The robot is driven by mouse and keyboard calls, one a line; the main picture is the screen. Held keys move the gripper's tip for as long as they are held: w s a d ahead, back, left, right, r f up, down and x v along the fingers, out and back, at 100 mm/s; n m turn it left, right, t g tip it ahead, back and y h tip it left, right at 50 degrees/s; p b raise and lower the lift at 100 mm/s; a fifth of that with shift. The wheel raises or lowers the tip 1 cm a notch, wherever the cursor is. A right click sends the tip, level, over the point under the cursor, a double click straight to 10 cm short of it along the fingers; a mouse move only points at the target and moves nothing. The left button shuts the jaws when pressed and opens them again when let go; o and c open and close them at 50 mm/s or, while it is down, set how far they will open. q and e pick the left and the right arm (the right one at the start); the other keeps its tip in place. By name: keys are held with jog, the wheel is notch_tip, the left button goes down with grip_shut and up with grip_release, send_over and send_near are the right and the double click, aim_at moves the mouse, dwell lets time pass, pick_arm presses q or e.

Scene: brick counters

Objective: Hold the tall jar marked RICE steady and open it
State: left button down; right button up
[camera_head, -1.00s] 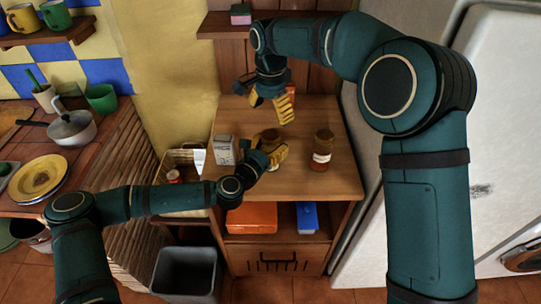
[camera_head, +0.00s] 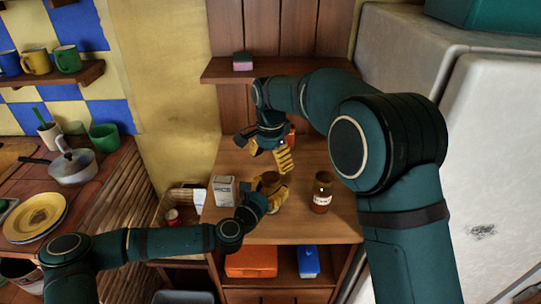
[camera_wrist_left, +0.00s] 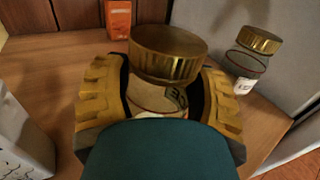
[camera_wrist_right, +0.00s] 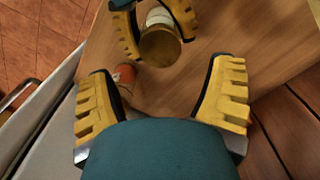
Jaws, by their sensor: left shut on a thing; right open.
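A clear jar with a gold lid stands upright on the wooden counter (camera_head: 240,158), in my left gripper (camera_head: 270,202). In the left wrist view the jar (camera_wrist_left: 165,60) sits between the yellow fingers, its lid on; its dark-lettered label is partly hidden, with letters like "CE" showing. My right gripper (camera_head: 283,158) is open and empty above and behind the jar. In the right wrist view the gold lid (camera_wrist_right: 160,47) lies ahead of the open right fingers (camera_wrist_right: 160,100), apart from them. Another gold-lidded jar (camera_head: 322,195) with a white label stands to the right.
A white box (camera_head: 224,190) stands left of the held jar. An orange box (camera_wrist_left: 118,18) is behind it. The fridge (camera_head: 460,120) bounds the right side. Counter between the jars is bare.

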aim_at(270, 177)
jog(key=shift+f, duration=3)
jog(key=c, duration=1.2)
jog(key=n, duration=0.5)
jog(key=shift+c, duration=0.3)
jog(key=n, duration=1.4)
jog(key=shift+n, duration=0.4)
jog(key=shift+r, duration=0.25)
